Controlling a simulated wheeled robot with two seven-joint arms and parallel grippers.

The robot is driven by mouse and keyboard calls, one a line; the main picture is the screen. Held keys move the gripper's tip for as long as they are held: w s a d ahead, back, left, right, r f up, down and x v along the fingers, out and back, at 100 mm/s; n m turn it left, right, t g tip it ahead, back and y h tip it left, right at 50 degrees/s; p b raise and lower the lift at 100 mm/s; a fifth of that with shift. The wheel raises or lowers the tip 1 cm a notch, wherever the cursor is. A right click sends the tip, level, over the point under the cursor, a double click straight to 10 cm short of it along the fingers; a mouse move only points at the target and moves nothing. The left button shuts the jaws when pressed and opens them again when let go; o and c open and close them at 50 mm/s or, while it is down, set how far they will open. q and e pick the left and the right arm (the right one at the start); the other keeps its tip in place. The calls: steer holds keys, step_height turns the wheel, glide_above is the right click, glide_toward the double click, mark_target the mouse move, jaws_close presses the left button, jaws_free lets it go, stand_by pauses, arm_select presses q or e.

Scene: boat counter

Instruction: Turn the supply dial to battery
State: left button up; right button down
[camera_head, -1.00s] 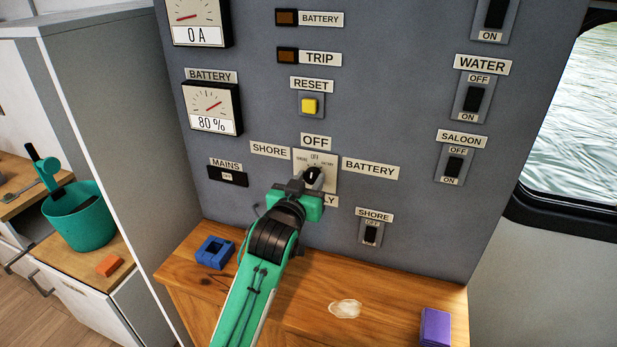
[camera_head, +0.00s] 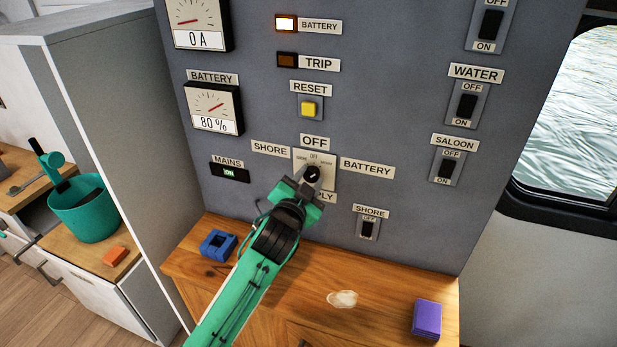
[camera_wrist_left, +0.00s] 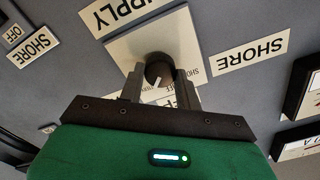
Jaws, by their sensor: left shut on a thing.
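The supply dial (camera_head: 312,174) is a black knob with a white mark on a pale plate. The plate sits on the grey panel between the SHORE, OFF and BATTERY labels (camera_head: 367,167). My left gripper (camera_head: 309,181) is shut on the dial's knob and is rolled so its body tilts. The knob (camera_wrist_left: 158,72) shows between the two fingers in the left wrist view. In the head view the white mark on the knob points up and right, toward the BATTERY side. The BATTERY lamp (camera_head: 287,23) glows, and the MAINS display (camera_head: 230,173) reads ON. My right gripper is not in view.
The wooden counter (camera_head: 290,315) below the panel holds a blue block (camera_head: 218,245), a pale patch (camera_head: 342,299) and a purple block (camera_head: 426,318). The SHORE switch (camera_head: 367,229) is right of the dial. A yellow RESET button (camera_head: 308,108) is above it.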

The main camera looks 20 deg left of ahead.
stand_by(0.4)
arm_select(q)
steer(key=o, duration=1)
steer(key=shift+c, duration=0.2)
steer(key=shift+o, duration=0.2)
steer(key=shift+s, duration=0.1)
steer(key=shift+s+f, duration=0.1)
steer(key=shift+s, duration=0.2)
steer(key=s+b, duration=0.4)
steer(key=s, duration=0.9)
steer(key=shift+a, duration=0.2)
